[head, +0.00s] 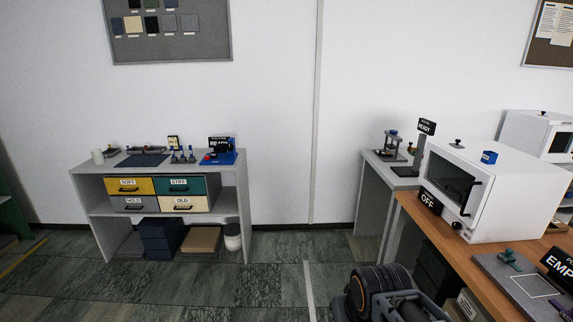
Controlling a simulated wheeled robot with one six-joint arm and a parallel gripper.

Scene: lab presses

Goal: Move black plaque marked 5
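I cannot make out a plaque marked 5 in the head view. Several black plaques with white lettering show: one reading OFF (430,201) at the front of the white oven, one reading READY (427,127) on a post behind it, and one partly cut off at the right edge that starts with EMP (560,268). Another black sign (219,143) stands on a blue base on the left bench, and a small sign (173,142) beside it is too small to read. My gripper's fingers do not show.
A grey bench (243,196) with labelled drawers stands against the left wall. A white oven (495,195) and a grey board (490,263) rest on the wooden table (422,212) at right. A dark ringed object (378,288) is at bottom centre. Floor (215,285) between is clear.

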